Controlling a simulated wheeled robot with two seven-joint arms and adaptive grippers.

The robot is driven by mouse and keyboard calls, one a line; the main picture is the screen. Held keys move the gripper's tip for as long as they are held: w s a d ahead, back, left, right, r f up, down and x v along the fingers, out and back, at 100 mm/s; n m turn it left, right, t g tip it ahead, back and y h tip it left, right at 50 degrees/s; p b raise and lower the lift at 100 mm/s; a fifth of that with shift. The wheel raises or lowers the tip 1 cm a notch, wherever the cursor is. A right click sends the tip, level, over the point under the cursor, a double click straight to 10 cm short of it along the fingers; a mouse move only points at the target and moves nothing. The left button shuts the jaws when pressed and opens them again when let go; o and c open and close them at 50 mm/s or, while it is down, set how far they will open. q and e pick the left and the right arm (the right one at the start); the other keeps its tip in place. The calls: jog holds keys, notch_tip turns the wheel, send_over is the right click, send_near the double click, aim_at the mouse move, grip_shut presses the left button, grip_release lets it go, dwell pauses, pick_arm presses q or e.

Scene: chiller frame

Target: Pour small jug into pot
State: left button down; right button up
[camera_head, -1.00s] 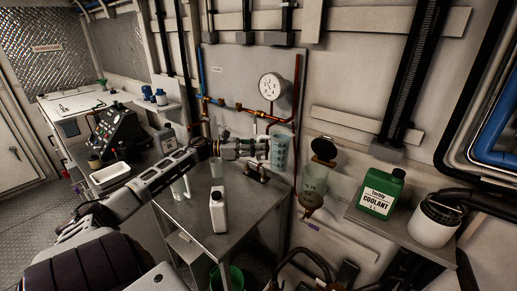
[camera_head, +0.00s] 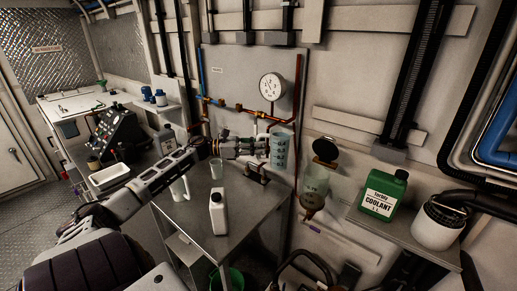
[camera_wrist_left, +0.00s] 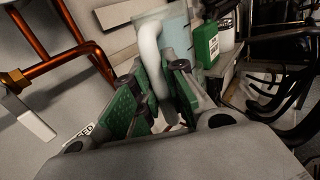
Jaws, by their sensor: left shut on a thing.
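My left gripper (camera_head: 262,147) is shut on a bluish see-through jug (camera_head: 283,153) with dark marks on its side. The jug looks close to upright. In the left wrist view, the green finger pads of the left gripper (camera_wrist_left: 155,103) are on either side of the jug's pale handle (camera_wrist_left: 150,58). The clear pot (camera_head: 315,182) is on the wall just right of and below the jug, with a brownish lower part. Its dark round lid (camera_head: 325,151) stands open above it. The jug is apart from the pot. My right gripper is not in view.
A green coolant can (camera_head: 383,195) and a white container (camera_head: 437,223) stand on a right shelf. A gauge (camera_head: 271,87) and copper pipes (camera_head: 235,107) are behind the arm.

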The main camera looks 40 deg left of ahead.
pick_arm(q)
jog(key=shift+w+d+g+y+p, duration=0.15)
jog(key=shift+g+y+p, duration=0.15)
jog(key=shift+p, duration=0.2)
jog(key=shift+w+d+g+y+p, duration=0.1)
jog(key=shift+g+y+p, duration=0.2)
jog(key=shift+p, duration=0.2)
jog(key=shift+f, duration=0.15)
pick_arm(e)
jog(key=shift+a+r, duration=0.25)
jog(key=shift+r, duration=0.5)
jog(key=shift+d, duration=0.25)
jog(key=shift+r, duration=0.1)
pick_arm(q)
jog(key=shift+w+d, duration=0.2)
jog(key=shift+d, duration=0.15)
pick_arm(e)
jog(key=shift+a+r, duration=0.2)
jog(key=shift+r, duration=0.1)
pick_arm(q)
jog(key=shift+w+d+r+y+p, duration=0.15)
jog(key=shift+d+r+y+p, duration=0.1)
jog(key=shift+y+p, duration=0.15)
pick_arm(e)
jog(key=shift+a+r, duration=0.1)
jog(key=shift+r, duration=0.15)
